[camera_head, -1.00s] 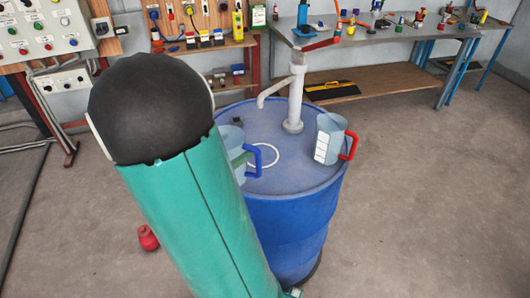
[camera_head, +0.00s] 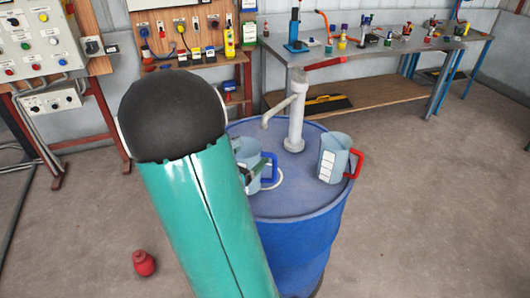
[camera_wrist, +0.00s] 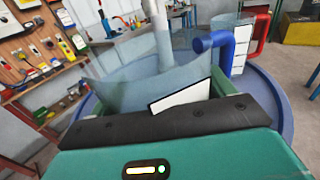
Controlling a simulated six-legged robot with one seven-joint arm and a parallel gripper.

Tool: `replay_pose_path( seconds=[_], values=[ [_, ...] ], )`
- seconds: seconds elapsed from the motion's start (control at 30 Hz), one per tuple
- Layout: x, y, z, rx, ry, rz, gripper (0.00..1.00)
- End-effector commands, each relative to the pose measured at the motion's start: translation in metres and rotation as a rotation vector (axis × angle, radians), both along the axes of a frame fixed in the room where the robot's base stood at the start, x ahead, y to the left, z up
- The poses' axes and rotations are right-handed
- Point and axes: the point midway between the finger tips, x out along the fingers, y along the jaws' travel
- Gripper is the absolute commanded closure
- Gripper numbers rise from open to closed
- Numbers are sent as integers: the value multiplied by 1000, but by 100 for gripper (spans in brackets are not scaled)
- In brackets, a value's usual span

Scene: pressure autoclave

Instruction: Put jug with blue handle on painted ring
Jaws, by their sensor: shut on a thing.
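The jug with the blue handle (camera_head: 247,150) is a translucent pale blue vessel, upright above the blue drum's top. My gripper (camera_head: 259,168) is shut on it, partly hidden behind my arm. In the wrist view the jug (camera_wrist: 145,86) fills the space in front of my gripper (camera_wrist: 165,120), with its blue handle to the right. The painted ring (camera_head: 280,179) is a thin white circle on the drum top; the jug, its handle and my gripper cover much of it. Whether the jug touches the drum cannot be told.
A jug with a red handle (camera_head: 333,158) stands on the right of the blue drum (camera_head: 300,205). A pale pump pipe (camera_head: 296,118) rises behind the jugs. A red object (camera_head: 144,263) lies on the floor at left. Workbenches stand behind.

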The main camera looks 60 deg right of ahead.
Motion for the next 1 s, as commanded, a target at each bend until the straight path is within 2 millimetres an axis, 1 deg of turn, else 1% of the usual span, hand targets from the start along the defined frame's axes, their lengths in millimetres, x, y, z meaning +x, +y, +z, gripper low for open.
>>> replay_pose_path(
  seconds=[0.03, 0.2, 0.3, 0.4, 0.53, 0.7, 0.77, 1.0],
  values=[
    [-4, -14, 0, -1, -1, -8, 43],
    [-10, -55, 0, -1, -1, -9, 43],
    [-13, -75, 0, -1, -1, -9, 43],
    [-14, -88, 0, -1, -2, -7, 43],
    [-14, -92, -5, 1, 1, -5, 43],
    [-15, -92, -28, 2, 3, -6, 43],
    [-14, -92, -34, 2, 2, -6, 43],
    [-14, -91, -35, -1, -2, -5, 43]
  ],
)
